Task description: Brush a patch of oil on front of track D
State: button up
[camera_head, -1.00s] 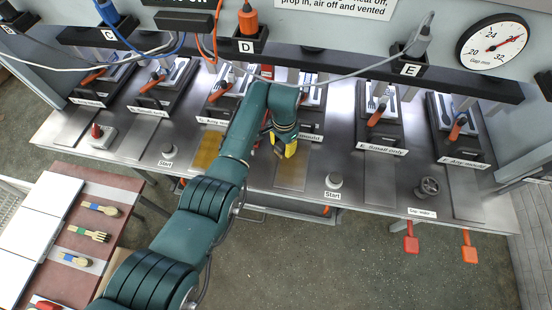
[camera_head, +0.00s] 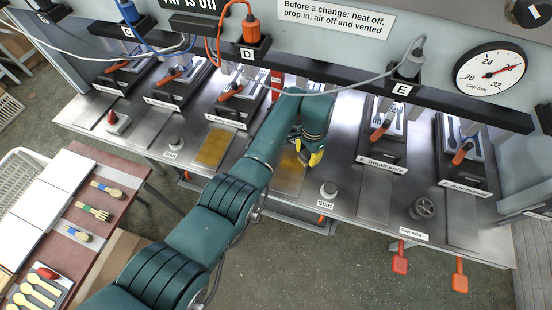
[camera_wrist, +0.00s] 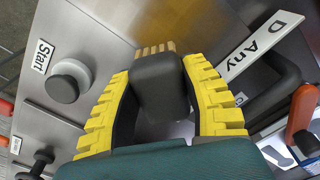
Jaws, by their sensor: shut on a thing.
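My gripper (camera_head: 314,157) hangs over the metal bench top at a track in front of a press. In the wrist view its yellow fingers (camera_wrist: 165,100) are shut on the dark block of a brush (camera_wrist: 160,85), with tan bristles (camera_wrist: 155,48) showing beyond it. A label starting "D Any" (camera_wrist: 262,45) marks this track in the wrist view. A faint tan patch (camera_head: 289,181) lies on the track below my gripper, and a brownish tint (camera_wrist: 175,18) shows beyond the bristles. Whether the bristles touch the metal cannot be told.
A stronger yellow patch (camera_head: 213,147) lies on the track to the left. A start button (camera_head: 328,190) stands right of my gripper, with a handwheel (camera_head: 423,208) farther right. Press fronts and cables line the back. A side table (camera_head: 125,172) with spoons and forks stands at left.

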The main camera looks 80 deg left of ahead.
aim_at(308, 152)
jog(key=shift+s+r+p, duration=0.1)
jog(key=shift+r+p, duration=0.25)
jog(key=shift+r, duration=0.3)
jog(key=shift+r+p, duration=2.15)
jog(key=shift+r, duration=0.05)
